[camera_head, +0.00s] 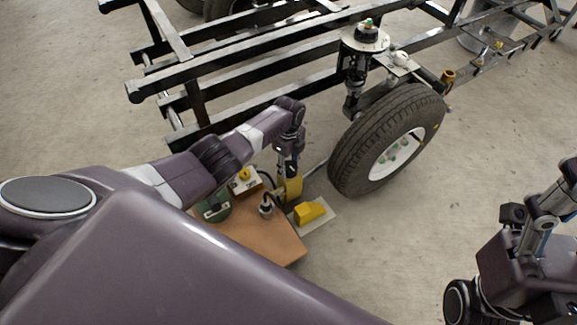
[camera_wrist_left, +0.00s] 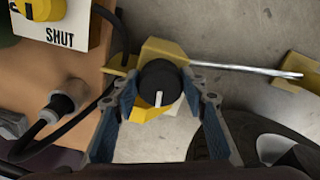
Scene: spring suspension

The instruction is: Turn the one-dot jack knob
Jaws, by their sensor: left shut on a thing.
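In the left wrist view a round black knob (camera_wrist_left: 160,84) with a white pointer line sits on a yellow bracket (camera_wrist_left: 165,50). My left gripper (camera_wrist_left: 160,95) has its two blue-padded fingers on either side of the knob and is shut on it. No dot marking can be made out. In the head view my left gripper (camera_head: 289,172) reaches down at a yellow upright part (camera_head: 293,187) beside the orange-brown board. The knob itself is hidden there. Of my right arm only links show at the right edge, and its fingers are not visible.
The board (camera_head: 268,243) carries a box with a yellow knob (camera_head: 245,175), labelled SHUT in the wrist view, and a cable plug (camera_head: 266,206). A yellow block (camera_head: 310,211) lies beside it. A tyre (camera_head: 385,135) and black frame (camera_head: 190,75) stand close. Open floor lies to the right.

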